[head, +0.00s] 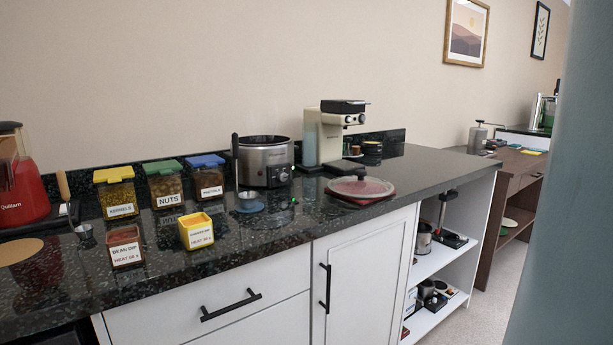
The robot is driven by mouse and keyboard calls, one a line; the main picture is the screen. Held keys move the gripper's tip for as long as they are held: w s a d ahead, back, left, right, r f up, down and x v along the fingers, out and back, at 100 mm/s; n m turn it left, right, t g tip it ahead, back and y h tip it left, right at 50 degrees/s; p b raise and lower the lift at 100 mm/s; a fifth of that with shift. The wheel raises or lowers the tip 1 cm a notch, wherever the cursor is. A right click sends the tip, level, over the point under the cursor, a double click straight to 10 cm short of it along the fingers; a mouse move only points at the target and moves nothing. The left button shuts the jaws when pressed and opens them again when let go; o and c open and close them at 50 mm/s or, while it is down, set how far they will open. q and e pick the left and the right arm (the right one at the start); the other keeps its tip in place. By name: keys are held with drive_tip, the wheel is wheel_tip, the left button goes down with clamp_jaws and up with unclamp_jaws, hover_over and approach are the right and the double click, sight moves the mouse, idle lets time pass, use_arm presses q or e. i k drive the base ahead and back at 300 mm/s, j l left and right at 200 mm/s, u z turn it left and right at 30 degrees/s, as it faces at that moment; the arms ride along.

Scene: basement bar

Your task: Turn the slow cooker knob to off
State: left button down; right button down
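The slow cooker (252,161) stands against the wall on the dark speckled counter, left of the coffee machine. It has a round silver body, a dark rim and no lid on it. Its dark control panel (279,176) faces front right. The knob is too small to read its setting. A small green glow shows on the counter just in front of the panel. Neither of my grippers is in view.
Lidded jars (164,185) and dip tubs (196,231) are to the left. A coffee machine (331,135) and a round glass lid (360,188) are to the right. The counter's front middle is clear.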

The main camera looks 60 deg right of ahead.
sight(282, 176)
drive_tip(key=z, duration=1.75)
